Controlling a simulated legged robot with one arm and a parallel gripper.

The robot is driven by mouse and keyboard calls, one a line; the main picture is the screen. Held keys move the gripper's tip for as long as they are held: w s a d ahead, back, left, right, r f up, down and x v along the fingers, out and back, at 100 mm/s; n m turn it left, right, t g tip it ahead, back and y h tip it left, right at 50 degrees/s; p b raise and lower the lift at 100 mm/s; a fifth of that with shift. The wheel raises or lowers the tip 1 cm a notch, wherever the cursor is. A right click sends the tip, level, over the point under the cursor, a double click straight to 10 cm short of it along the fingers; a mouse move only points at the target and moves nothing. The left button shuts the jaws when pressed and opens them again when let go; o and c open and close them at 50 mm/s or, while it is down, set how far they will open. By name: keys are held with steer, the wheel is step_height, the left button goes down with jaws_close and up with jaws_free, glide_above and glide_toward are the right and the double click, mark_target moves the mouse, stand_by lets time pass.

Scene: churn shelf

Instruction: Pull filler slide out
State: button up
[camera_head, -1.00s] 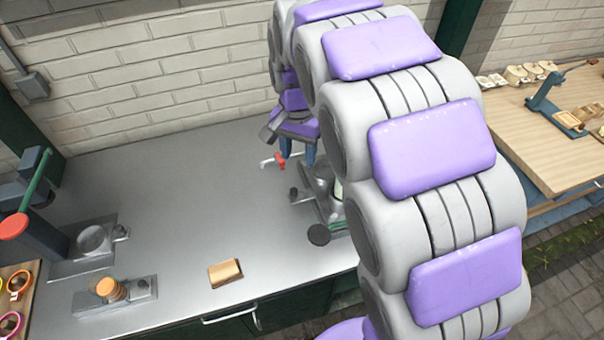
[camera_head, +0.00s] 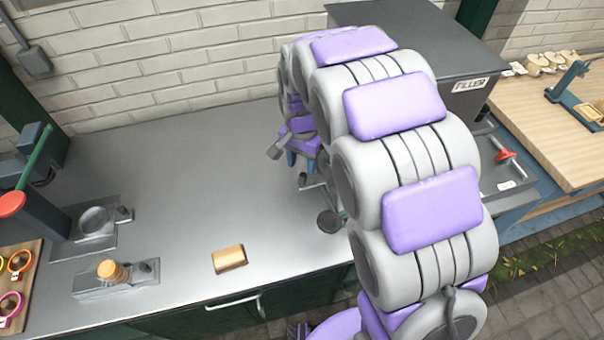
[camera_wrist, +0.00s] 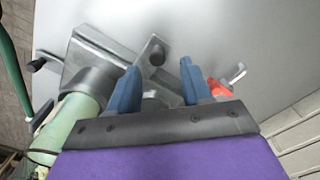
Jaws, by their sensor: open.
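The filler is a dark grey box (camera_head: 410,45) with a FILLER label (camera_head: 468,84), at the back right behind my arm in the head view. Below and right of it, a grey metal piece with a red grip (camera_head: 505,155) shows; I cannot tell whether this is the slide. My gripper (camera_head: 300,160) is small and partly hidden over the bench, left of the box. In the wrist view my gripper (camera_wrist: 158,70) has two blue fingers apart. A grey bar with a dark knob (camera_wrist: 156,52) shows beyond and between them.
A red-handled fitting (camera_wrist: 221,88) lies by the right finger, and a pale green cylinder (camera_wrist: 72,118) is at left. A tan block (camera_head: 229,259) lies on the grey bench (camera_head: 190,190). A wooden table (camera_head: 550,120) stands at right. The middle left bench is clear.

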mark_target(302, 174)
steer(key=shift+d+f+b, duration=0.2)
steer(key=shift+f+b, duration=0.15)
steer(key=shift+f, duration=1.85)
jaws_close()
steer(key=shift+a, duration=0.1)
